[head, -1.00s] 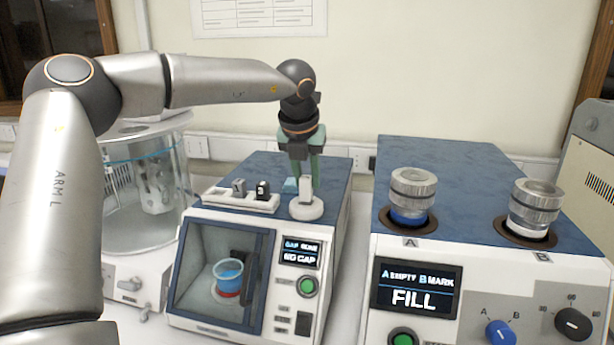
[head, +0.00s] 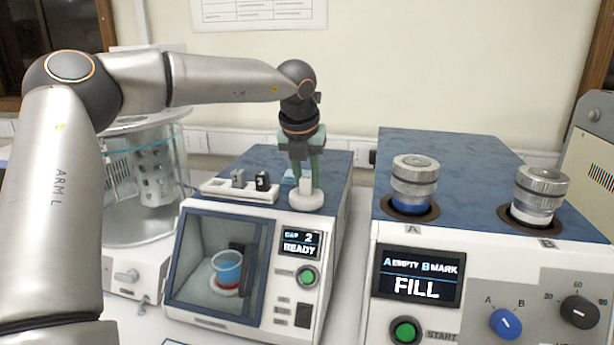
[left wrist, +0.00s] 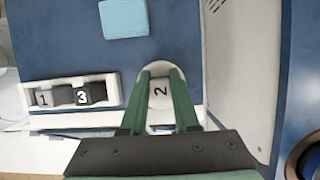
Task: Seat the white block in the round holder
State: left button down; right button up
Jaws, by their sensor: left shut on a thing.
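The white block (head: 307,184), marked 2 in the left wrist view (left wrist: 160,91), stands upright in the white round holder (head: 306,203) on top of the tester. The holder's rim also shows in the left wrist view (left wrist: 153,68). My left gripper (head: 305,178), with green fingers, points down and is shut on the block, one finger on each side. The fingers hide part of the block, and its underside is out of sight. The tester's small screen (head: 300,243) reads GAP 2 READY. My right gripper is not in view.
A white rack (head: 222,190) beside the holder carries a grey block 1 (head: 238,178) and a black block 3 (head: 263,181). A light blue pad (left wrist: 124,18) lies behind. A beaker (head: 227,268) stands inside the tester. A larger machine (head: 440,170) with two capped jars is at right.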

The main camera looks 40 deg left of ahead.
pick_arm(q)
jog(key=c, duration=0.6)
grip_release()
jog(key=shift+f, duration=0.1)
jog(key=v, duration=1.2)
jog(key=shift+r, duration=0.25)
